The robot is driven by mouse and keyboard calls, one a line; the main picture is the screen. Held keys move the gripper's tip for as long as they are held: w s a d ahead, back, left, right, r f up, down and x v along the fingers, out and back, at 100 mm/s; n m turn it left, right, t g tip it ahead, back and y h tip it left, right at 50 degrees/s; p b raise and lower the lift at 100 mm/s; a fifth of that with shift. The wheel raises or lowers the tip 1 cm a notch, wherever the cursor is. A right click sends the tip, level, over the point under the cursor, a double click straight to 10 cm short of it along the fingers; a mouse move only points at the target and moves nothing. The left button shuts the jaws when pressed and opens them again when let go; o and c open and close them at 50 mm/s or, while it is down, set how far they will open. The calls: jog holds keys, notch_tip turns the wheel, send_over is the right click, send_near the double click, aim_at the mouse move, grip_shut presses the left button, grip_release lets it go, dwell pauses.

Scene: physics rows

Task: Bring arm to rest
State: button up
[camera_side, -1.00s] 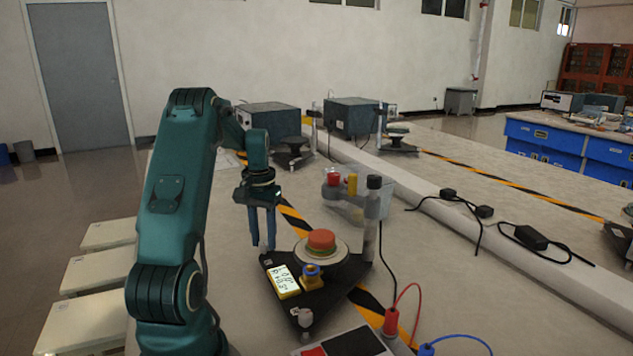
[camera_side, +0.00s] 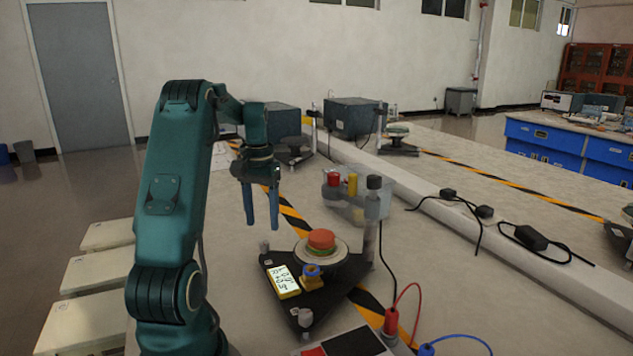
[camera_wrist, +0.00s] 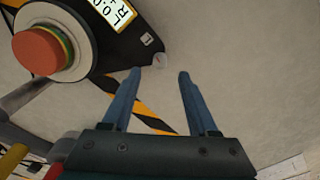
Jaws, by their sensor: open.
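My gripper (camera_side: 262,222) is open and empty, with its blue fingers pointing down above the bench, behind and left of the black apparatus in the side view. The black triangular apparatus (camera_side: 330,310) carries a round plate with an orange-red disc (camera_side: 321,239) on top. The red disc also shows at the upper left of the wrist view (camera_wrist: 38,50). The fingers appear clear of the apparatus.
A yellow-framed display (camera_side: 283,281) sits on the apparatus. A clear box with red and yellow terminals (camera_side: 352,184) stands behind it. Red and blue cables (camera_side: 453,337) lie at the front. A white raised duct (camera_side: 480,229) crosses the bench. Striped tape (camera_side: 291,217) marks the surface.

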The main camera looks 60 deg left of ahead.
jog(key=shift+w, duration=0.1)
jog(key=w+d+r+m+t+y, duration=0.1)
jog(key=w+d+r+m, duration=0.2)
jog(key=d+r, duration=0.35)
jog(key=w+d+r+m+t+y, duration=0.1)
jog(key=w+d+r+m+t, duration=0.15)
jog(key=d, duration=0.75)
jog(key=s+d+f+m+t+h, duration=0.2)
jog(key=s+d, duration=0.6)
jog(key=d, duration=0.6)
jog(key=shift+s+f+m, duration=0.2)
jog(key=shift+f+m, duration=0.35)
jog(key=shift+m, duration=0.2)
